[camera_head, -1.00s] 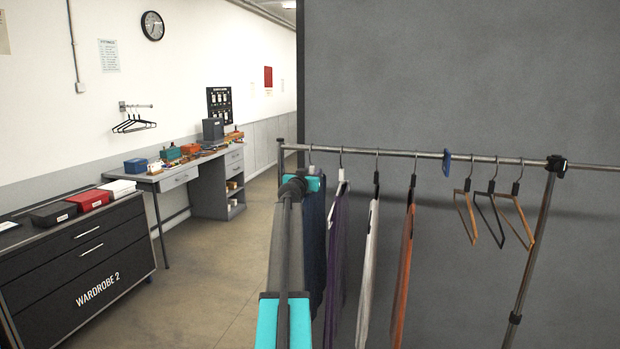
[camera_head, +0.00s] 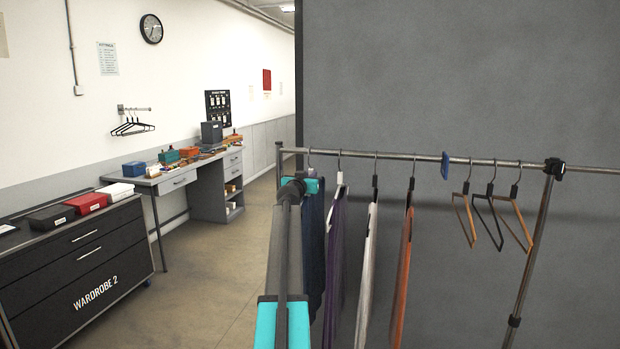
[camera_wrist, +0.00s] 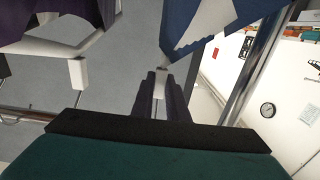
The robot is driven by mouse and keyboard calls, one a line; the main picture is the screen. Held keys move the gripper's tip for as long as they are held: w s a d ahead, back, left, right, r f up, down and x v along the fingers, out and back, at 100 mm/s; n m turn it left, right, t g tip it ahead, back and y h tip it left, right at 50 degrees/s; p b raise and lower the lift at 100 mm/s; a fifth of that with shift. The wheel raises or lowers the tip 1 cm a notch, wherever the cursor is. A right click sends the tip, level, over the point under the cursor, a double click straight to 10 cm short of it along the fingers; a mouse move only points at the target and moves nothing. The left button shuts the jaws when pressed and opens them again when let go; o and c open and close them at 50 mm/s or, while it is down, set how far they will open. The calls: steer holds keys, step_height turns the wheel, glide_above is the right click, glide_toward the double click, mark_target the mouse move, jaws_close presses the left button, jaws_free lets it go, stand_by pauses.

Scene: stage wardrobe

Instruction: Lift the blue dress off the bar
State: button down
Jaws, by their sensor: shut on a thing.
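The blue dress (camera_head: 313,235) hangs at the left end of the clothes bar (camera_head: 401,157), partly hidden behind my arm. Its hanger hook (camera_head: 309,158) shows at the bar. In the wrist view the dress (camera_wrist: 203,22) is dark blue with a pale patch, close beyond my fingers. My gripper (camera_wrist: 163,93) is shut on the hanger's neck, just beside the pale hanger body. In the head view my arm hides the fingers. I cannot tell whether the hook still bears on the bar.
The purple garment (camera_head: 335,250) hangs close to the right of the dress, then a white one (camera_head: 367,265) and an orange one (camera_head: 403,270). Empty hangers (camera_head: 491,210) hang further right. A dark drawer cabinet (camera_head: 85,265) stands left, with open floor between it and the rack.

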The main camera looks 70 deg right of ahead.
steer(key=shift+r, duration=1.6)
steer(key=shift+a, duration=0.2)
steer(key=shift+s+a+b, duration=0.2)
steer(key=shift+a+b, duration=1.35)
steer(key=shift+a, duration=2.25)
steer(key=shift+a, duration=0.1)
